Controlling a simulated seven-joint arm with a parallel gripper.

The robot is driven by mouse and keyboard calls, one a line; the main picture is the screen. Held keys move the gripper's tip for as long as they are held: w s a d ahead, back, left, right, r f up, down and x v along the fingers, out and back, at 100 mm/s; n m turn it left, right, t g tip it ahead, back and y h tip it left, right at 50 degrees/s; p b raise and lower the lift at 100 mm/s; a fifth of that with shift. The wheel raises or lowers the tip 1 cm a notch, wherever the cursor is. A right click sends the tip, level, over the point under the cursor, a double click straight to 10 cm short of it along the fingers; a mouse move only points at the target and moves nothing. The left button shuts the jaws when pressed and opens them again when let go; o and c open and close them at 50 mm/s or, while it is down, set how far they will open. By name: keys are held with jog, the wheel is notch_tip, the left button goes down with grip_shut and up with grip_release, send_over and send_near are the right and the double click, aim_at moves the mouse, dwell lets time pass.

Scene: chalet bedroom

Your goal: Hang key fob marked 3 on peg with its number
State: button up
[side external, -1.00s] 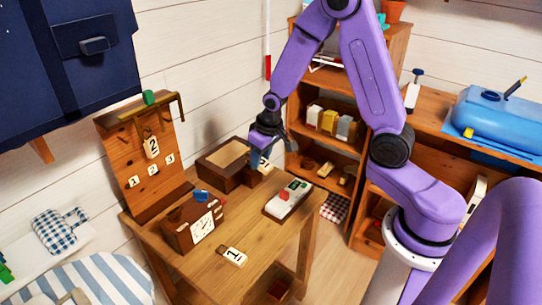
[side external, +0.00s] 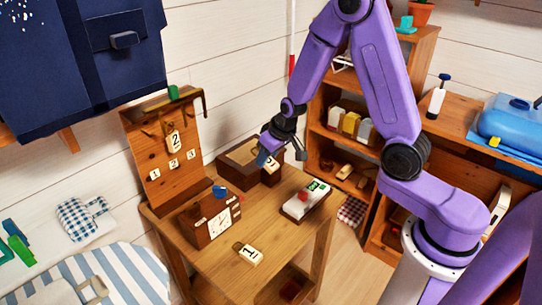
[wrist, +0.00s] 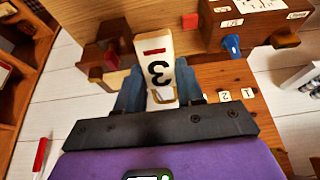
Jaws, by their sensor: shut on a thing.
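The fob marked 3 (wrist: 158,62) is cream with a black 3, a red bar and a metal loop. It is between the fingers of my gripper (wrist: 160,95), loop toward the gripper. In the side external view my gripper (side external: 269,156) holds this fob (side external: 273,166) near the right end of the open wooden box. The wooden peg board (side external: 160,195) stands at the table's back left, apart from my gripper. Number labels 1 (side external: 155,175), 2 (side external: 173,164) and 3 (side external: 191,154) run left to right. A fob marked 2 (side external: 174,140) hangs on the board's middle peg.
A fob marked 1 (side external: 249,254) lies on the table front. A wooden clock (side external: 219,221) stands before the board, with a blue piece on top. A dark-based white device (side external: 306,199) sits at the right. The open wooden box (side external: 228,171) is behind. A shelf (side external: 335,137) stands beyond.

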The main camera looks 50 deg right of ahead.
jog(key=w+a+r+t, duration=0.7)
jog(key=w+a+t, duration=0.2)
jog(key=t, duration=0.2)
jog(key=w+f, duration=0.1)
jog(key=w, duration=0.8)
jog(key=shift+w+f, duration=0.3)
jog(key=shift+f, duration=0.1)
dwell(1.1)
jog(key=shift+a+f, duration=0.1)
dwell(0.6)
jog(key=o, duration=1.1)
jog(key=shift+s, duration=0.1)
